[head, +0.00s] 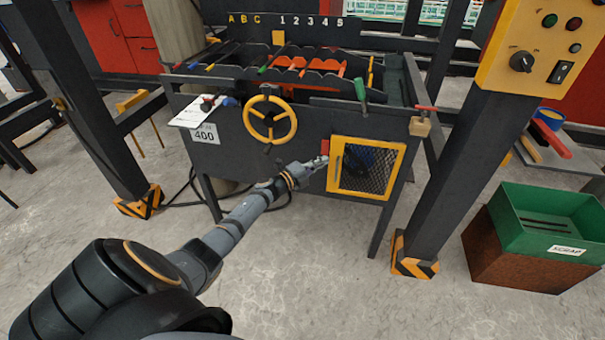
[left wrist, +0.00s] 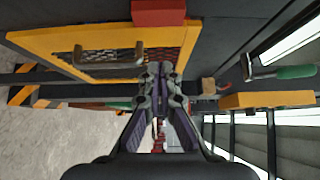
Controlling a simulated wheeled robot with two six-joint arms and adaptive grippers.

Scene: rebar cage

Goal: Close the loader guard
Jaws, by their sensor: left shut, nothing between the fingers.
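The loader guard (head: 401,160) is a yellow-framed dark mesh panel at the lower right of the grey machine's front. I cannot tell whether it sits flush or stands slightly ajar. In the left wrist view its yellow frame (left wrist: 35,42) and a brownish bar handle (left wrist: 108,64) show above and left of the fingers. A red block (head: 325,147) is by its upper left corner. My left gripper (head: 322,161) is shut and empty, close to the guard's left edge; the shut fingertips (left wrist: 160,72) are near the handle's end. Whether they touch is unclear. My right gripper is not in view.
A yellow handwheel (head: 269,119) is left of the guard, and a green-handled lever (head: 360,89) and a padlock (head: 419,126) are above it. Dark posts (head: 462,145) stand on both sides. A green scrap bin (head: 535,232) is at right. The floor before the machine is clear.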

